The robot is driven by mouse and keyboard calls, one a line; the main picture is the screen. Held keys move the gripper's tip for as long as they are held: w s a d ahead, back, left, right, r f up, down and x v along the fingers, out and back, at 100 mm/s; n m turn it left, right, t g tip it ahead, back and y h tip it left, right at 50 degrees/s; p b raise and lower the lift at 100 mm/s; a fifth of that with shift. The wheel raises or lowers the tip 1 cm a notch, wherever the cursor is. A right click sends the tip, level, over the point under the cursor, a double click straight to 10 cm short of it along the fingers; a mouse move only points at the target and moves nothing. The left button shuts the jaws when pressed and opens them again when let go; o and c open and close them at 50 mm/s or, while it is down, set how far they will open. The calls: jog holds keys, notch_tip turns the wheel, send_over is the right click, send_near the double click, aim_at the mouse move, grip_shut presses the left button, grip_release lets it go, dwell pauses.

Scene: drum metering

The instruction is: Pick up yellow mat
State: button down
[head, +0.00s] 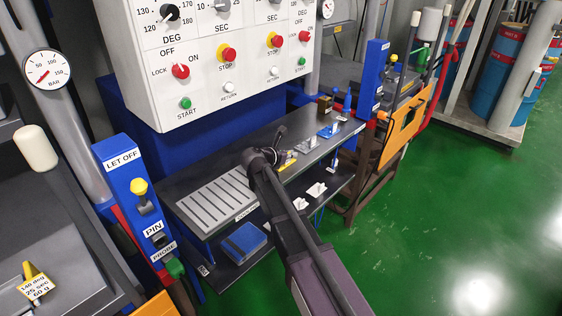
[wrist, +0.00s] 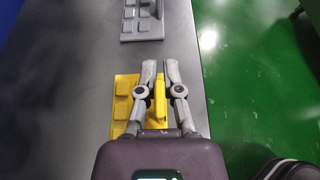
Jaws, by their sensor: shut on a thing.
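The yellow mat (wrist: 123,90) lies on the dark grey bench top in the wrist view, with raised square pads along its left side and an upright yellow handle in its middle. My gripper (wrist: 159,68) is over the mat, its two fingers shut on the handle from both sides. The mat looks flat on the bench; I cannot tell if it is lifted. In the head view only a small part of the yellow mat (head: 287,161) shows beside my arm, and the gripper is mostly hidden there.
A grey mat (wrist: 142,28) lies just beyond on the bench. In the head view, a blue mat (head: 328,131) sits farther along, and a slotted grey plate (head: 217,204) is left of my arm. White pieces (head: 317,190) lie on the lower shelf. Green floor is open at right.

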aim_at(291, 162)
jog(key=shift+r, duration=0.15)
notch_tip(291, 162, up, 4)
jog(key=p, duration=0.4)
jog(key=shift+f, duration=0.2)
jog(key=s+a+r+p, duration=0.1)
jog(key=s+a, duration=0.1)
jog(key=s, duration=1.4)
